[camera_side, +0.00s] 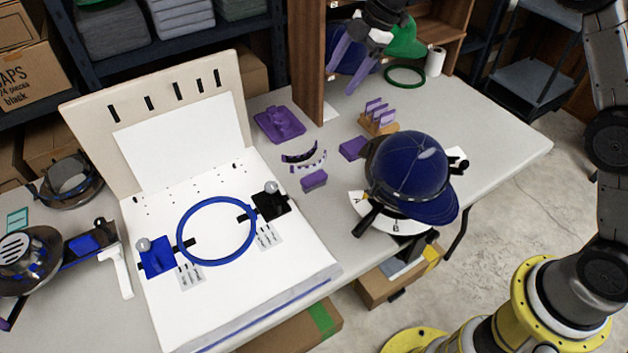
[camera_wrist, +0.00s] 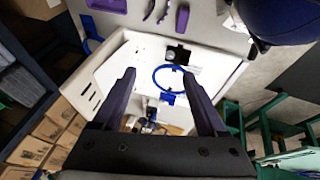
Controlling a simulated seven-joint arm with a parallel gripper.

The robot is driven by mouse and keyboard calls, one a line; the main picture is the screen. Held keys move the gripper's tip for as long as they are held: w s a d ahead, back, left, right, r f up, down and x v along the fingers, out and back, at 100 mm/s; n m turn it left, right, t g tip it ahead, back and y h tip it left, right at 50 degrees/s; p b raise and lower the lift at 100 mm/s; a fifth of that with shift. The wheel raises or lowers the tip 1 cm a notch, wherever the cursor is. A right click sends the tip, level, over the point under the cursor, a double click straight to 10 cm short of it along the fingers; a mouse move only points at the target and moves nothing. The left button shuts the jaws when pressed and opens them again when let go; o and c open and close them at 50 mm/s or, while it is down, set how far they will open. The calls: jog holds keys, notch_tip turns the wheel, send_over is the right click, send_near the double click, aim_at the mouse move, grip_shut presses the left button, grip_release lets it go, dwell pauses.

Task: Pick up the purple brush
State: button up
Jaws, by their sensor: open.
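Several purple things lie on the table, and I cannot tell for certain which is the brush. A small purple block (camera_side: 314,180) lies in front of the curved strips; it shows at the top of the wrist view (camera_wrist: 182,18). Another purple block (camera_side: 352,148) lies left of the cap. A flat purple piece with a raised part (camera_side: 280,122) lies behind the strips, partly cut off in the wrist view (camera_wrist: 106,4). My gripper (camera_side: 350,80) is open and empty above the back of the table, apart from all of these; its two fingers also show in the wrist view (camera_wrist: 159,75).
A navy cap (camera_side: 410,165) stands on a round holder at the table's front. A wooden rack (camera_side: 380,122) holds upright purple pieces. A white board (camera_side: 220,280) with a blue ring (camera_side: 181,240) fills the left. A wooden shelf side (camera_side: 307,60) rises left of my gripper. The table's right end is clear.

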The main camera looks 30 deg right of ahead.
notch_tip(320, 180, down, 13)
jog(key=w+g, duration=0.2)
jog(key=w, duration=0.1)
send_near(315, 175)
jog(key=shift+m+g, duration=0.3)
jog(key=shift+g, duration=0.1)
jog(key=x, duration=0.5)
jog(key=shift+w+d+f, duration=0.2)
jog(key=shift+w, duration=0.15)
jog(key=shift+a+x, duration=0.2)
jog(key=shift+x, duration=2.7)
jog(key=shift+s+r, duration=0.1)
jog(key=shift+r, duration=0.05)
grip_shut()
